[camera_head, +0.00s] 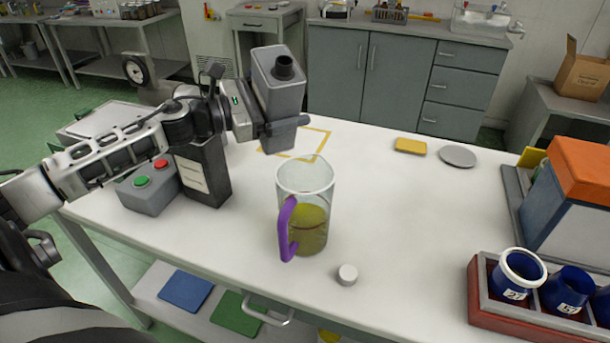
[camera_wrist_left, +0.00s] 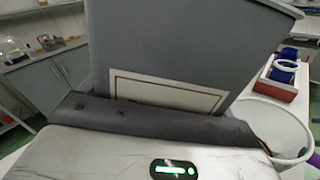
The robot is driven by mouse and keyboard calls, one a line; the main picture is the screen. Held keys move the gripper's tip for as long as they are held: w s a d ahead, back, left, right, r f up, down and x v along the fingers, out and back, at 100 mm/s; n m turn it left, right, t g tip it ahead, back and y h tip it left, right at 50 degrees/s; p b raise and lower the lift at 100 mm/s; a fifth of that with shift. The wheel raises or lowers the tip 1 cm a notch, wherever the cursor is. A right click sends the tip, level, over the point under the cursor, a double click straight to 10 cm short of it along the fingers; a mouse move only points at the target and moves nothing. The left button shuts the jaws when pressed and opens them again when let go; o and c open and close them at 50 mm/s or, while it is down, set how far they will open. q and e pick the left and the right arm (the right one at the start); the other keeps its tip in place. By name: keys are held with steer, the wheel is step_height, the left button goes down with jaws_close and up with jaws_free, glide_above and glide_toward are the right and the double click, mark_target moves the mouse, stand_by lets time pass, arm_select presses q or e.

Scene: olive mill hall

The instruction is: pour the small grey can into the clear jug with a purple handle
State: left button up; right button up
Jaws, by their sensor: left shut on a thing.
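My left gripper (camera_head: 278,127) is shut on the small grey can (camera_head: 279,98), a boxy can with a dark round spout on top. The can looks roughly upright, just behind the jug and near a yellow outline on the table; I cannot tell how far its base is off the table. It fills the upper middle of the left wrist view (camera_wrist_left: 185,45). The clear jug (camera_head: 305,182) stands upright on the table with yellow-green liquid in its lower part and its purple handle (camera_head: 287,228) towards me. The jug's rim also shows in the left wrist view (camera_wrist_left: 270,118). My right gripper is out of view.
A dark labelled container (camera_head: 203,172) and a grey button box (camera_head: 149,187) stand left of the jug. A white cap (camera_head: 347,275) lies in front. A red rack (camera_head: 505,318) with blue cups is at right. Yellow sponge (camera_head: 410,146) and grey disc (camera_head: 457,156) lie behind. The table's middle right is clear.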

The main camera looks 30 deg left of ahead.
arm_select(q)
steer(key=shift+d+r+m, duration=0.1)
steer(key=shift+m, duration=0.7)
steer(key=shift+s+d+f+m+b, duration=0.15)
steer(key=shift+f+m+b, duration=0.35)
steer(key=shift+m+b, duration=0.45)
steer(key=shift+m, duration=0.45)
steer(key=shift+m+b, duration=0.5)
steer(key=shift+w+a+r+m, duration=0.2)
steer(key=shift+a+r+m, duration=0.1)
steer(key=shift+r, duration=0.15)
steer(key=shift+r+m, duration=0.25)
steer(key=shift+m, duration=0.05)
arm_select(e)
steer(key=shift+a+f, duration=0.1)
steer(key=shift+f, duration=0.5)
arm_select(q)
steer(key=shift+a+r, duration=0.1)
steer(key=shift+r, duration=0.1)
steer(key=shift+w+a+m, duration=0.15)
steer(key=shift+m, duration=0.65)
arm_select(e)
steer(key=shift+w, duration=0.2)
arm_select(q)
steer(key=shift+r+m, duration=0.1)
steer(key=shift+m, duration=0.3)
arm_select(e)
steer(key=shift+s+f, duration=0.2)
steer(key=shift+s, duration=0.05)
